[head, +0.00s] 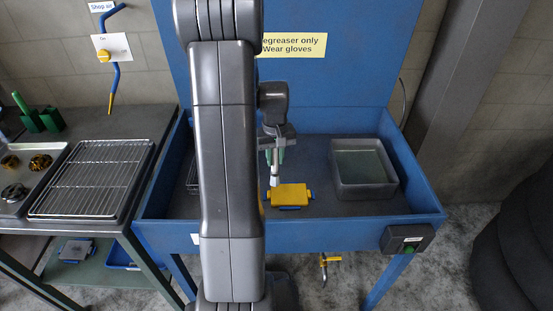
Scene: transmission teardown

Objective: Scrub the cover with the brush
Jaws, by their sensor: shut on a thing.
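The cover (289,194) looks like a flat yellow piece with blue edges and tabs, lying on the floor of the blue wash basin. My gripper (275,158) points down above the basin, behind and slightly left of the cover. It is shut on the brush (275,178), whose pale lower end shows below green parts at the jaws. The brush end is close to the cover's upper left edge; I cannot tell whether they touch. My arm hides part of the basin's left side.
The blue basin (418,205) has raised walls and a tall back panel. A grey tub of liquid (336,184) stands to the right inside it. A wire rack (55,213) and a parts tray (8,208) lie on the left bench. Basin floor between cover and tub is clear.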

